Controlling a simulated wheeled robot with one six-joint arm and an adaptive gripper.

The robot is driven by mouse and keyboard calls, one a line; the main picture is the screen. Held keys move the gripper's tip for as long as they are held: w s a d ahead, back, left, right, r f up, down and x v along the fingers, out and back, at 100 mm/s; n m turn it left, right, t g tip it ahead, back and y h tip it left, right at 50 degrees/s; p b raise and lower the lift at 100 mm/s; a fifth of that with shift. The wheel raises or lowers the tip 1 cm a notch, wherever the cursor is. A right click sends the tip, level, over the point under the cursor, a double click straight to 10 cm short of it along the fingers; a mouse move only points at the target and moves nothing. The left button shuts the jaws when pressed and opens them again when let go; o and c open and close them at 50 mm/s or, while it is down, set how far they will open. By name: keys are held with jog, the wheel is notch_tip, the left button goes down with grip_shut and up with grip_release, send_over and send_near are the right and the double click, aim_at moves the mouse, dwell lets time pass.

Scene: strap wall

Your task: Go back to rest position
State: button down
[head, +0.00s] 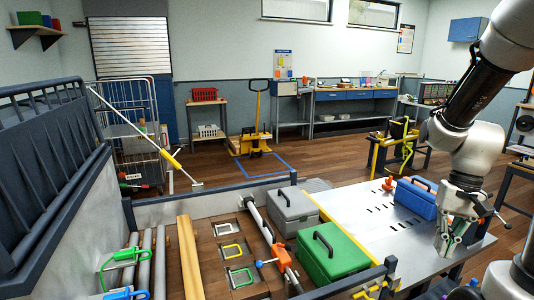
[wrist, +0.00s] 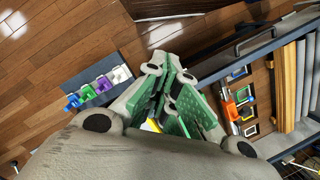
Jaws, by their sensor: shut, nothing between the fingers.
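My gripper (head: 447,243) hangs at the lower right of the head view, pointing down over the right part of the metal table (head: 375,228). Its fingers are shut and nothing is between them. In the wrist view the green-padded fingers of my gripper (wrist: 168,72) lean together in the middle of the picture. My arm comes down from the upper right corner of the head view. A blue case (head: 415,198) stands on the table just left of and behind my gripper, apart from it as far as I can tell.
A green case (head: 333,252) and a grey case (head: 293,210) stand left of the table. An orange-handled bar (head: 283,259) lies in the walled bed beside them. The wrist view shows a rack of coloured clips (wrist: 98,86). Wooden floor is open behind the table.

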jog(key=s+a+r+n+t, duration=0.2)
jog(key=s+r+t, duration=0.1)
jog(key=r, duration=0.4)
jog(key=s+a+r+n+t+h, duration=0.1)
jog(key=s+a+r+n+t, duration=0.1)
jog(key=r, duration=0.5)
jog(key=shift+s+r+n+t+h, duration=0.15)
jog(key=shift+s+n+t+h, duration=0.15)
jog(key=shift+s+t, duration=0.3)
jog(key=shift+a, duration=0.2)
